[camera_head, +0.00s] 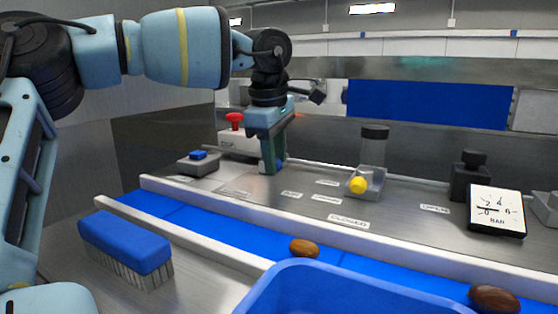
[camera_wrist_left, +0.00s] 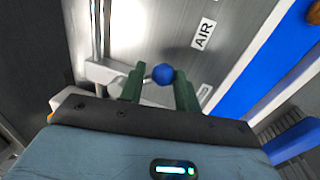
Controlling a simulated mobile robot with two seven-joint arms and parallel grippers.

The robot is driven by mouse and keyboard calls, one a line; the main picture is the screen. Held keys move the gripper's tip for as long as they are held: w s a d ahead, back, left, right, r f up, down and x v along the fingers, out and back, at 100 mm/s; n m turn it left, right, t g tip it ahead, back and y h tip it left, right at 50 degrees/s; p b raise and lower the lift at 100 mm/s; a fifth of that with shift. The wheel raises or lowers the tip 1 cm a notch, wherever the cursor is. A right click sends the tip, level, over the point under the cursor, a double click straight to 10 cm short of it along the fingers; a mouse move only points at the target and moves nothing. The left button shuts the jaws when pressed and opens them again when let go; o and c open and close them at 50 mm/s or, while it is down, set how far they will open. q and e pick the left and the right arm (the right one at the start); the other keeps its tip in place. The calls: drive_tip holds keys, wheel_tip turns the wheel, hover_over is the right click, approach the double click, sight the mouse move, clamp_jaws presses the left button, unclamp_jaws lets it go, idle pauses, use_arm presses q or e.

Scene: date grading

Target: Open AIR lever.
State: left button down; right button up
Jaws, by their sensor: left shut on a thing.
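The AIR lever ends in a blue ball knob (camera_wrist_left: 163,74), seen between my left fingertips in the left wrist view. The knob also peeks out beside the fingers in the head view (camera_head: 282,162). My left gripper (camera_head: 271,166) points down over the steel panel and is shut on the knob; in the left wrist view its green fingers (camera_wrist_left: 159,80) lie on either side of it. A white AIR label (camera_wrist_left: 203,33) lies flat on the panel near the lever. The lever's base is partly hidden by the gripper. My right gripper is not in view.
A red knob (camera_head: 234,118) and a blue-topped box (camera_head: 198,162) stand left of the gripper. A yellow ball (camera_head: 358,185), a dark valve block (camera_head: 469,177) and a gauge (camera_head: 496,211) stand right. A blue brush (camera_head: 124,243), belt (camera_head: 213,221) and bin (camera_head: 340,283) lie nearer.

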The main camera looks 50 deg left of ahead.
use_arm(q)
drive_tip(key=shift+w+d+n, duration=0.1)
drive_tip(key=shift+w+n, duration=0.45)
drive_tip(key=shift+n, duration=0.45)
drive_tip(key=n, duration=0.1)
drive_tip(key=w+n+y+b, duration=0.1)
drive_tip(key=shift+w+d+n, duration=0.25)
drive_tip(key=shift+w+n, duration=0.05)
drive_tip(key=shift+n, duration=0.1)
drive_tip(key=w+n, duration=0.1)
drive_tip(key=n, duration=0.1)
drive_tip(key=shift+w+n+g, duration=0.2)
drive_tip(key=shift+n+g, duration=0.1)
drive_tip(key=shift+g, duration=0.1)
drive_tip(key=w+n, duration=0.1)
drive_tip(key=n, duration=0.2)
drive_tip(key=shift+w+a+g+p, duration=0.1)
drive_tip(key=shift+w+g+p, duration=0.2)
drive_tip(key=shift+w+p, duration=0.05)
drive_tip(key=shift+w+n, duration=0.1)
drive_tip(key=shift+n, duration=0.2)
drive_tip(key=c, duration=1.3)
unclamp_jaws()
drive_tip(key=shift+c, duration=0.2)
drive_tip(key=o, duration=0.4)
drive_tip(key=shift+s+a, duration=0.2)
drive_tip(key=shift+w+d, duration=0.1)
